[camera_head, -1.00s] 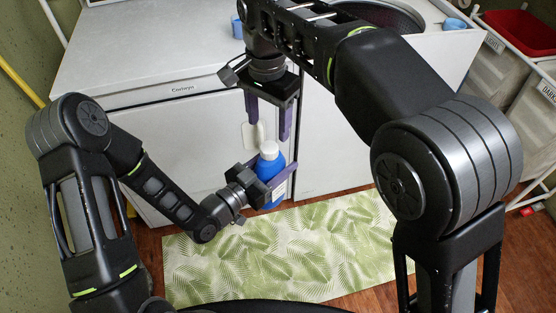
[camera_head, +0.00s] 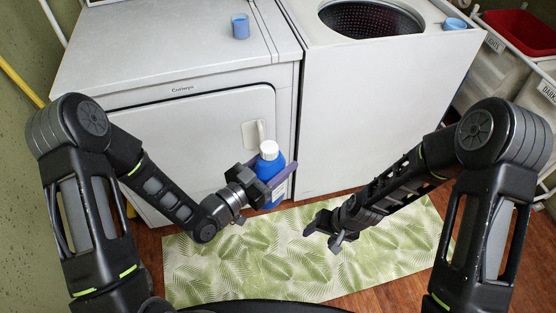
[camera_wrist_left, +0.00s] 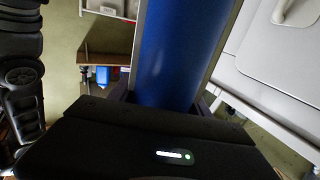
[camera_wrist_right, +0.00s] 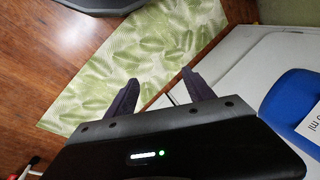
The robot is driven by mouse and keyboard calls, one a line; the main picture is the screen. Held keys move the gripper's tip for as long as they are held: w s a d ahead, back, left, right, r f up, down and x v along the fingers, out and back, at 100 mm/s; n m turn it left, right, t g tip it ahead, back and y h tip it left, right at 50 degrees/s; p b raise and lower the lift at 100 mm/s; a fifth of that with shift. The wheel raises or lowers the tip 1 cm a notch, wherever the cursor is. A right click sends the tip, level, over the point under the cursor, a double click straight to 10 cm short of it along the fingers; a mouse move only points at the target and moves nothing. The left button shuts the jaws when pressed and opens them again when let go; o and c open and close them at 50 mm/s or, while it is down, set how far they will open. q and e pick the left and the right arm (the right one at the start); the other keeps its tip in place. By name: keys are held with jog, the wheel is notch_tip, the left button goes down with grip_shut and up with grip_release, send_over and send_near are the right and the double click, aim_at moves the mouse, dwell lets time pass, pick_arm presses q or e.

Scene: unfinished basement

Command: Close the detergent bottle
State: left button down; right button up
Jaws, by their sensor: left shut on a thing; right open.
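Whether the cap is tight I cannot tell. My left gripper (camera_head: 280,181) is shut around the bottle's body, and the blue body fills the middle of the left wrist view (camera_wrist_left: 180,50). My right gripper (camera_head: 320,237) is open and empty, low over the mat, to the right of the bottle and apart from it. Its spread fingers (camera_wrist_right: 160,80) show in the right wrist view, with part of the bottle (camera_wrist_right: 290,100) at the right edge.
The dryer (camera_head: 170,55) stands behind the bottle, with a small blue cup (camera_head: 240,26) on top. The washer (camera_head: 385,110) is beside it, its lid opening uncovered, with another blue cup (camera_head: 455,24). A leaf-pattern mat (camera_head: 240,265) covers the floor. Hampers stand at right.

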jog(key=s+a+f, duration=0.1)
jog(key=s+f, duration=0.3)
jog(key=s, duration=0.8)
jog(key=shift+s+a+g+y, duration=0.15)
jog(key=shift+s+g+y, duration=0.15)
jog(key=shift+y, duration=0.1)
pick_arm(q)
jog(key=shift+r, duration=0.15)
jog(key=shift+w+a+r, duration=0.1)
jog(key=shift+w+a, duration=0.1)
jog(key=shift+w, duration=0.05)
jog(key=w+a+r+n+t+y, duration=0.2)
jog(key=w+a+r+n+y, duration=0.1)
jog(key=a, duration=0.4)
jog(key=w+a+r+n+t+y, duration=0.2)
jog(key=w+a+r+n+y, duration=0.1)
jog(key=w+a+n+y, duration=0.2)
jog(key=w+a+y, duration=0.2)
jog(key=a+y, duration=0.1)
jog(key=shift+r+y, duration=0.25)
jog(key=shift+y, duration=0.05)
pick_arm(e)
jog(key=shift+w, duration=0.1)
jog(key=shift+c, duration=0.2)
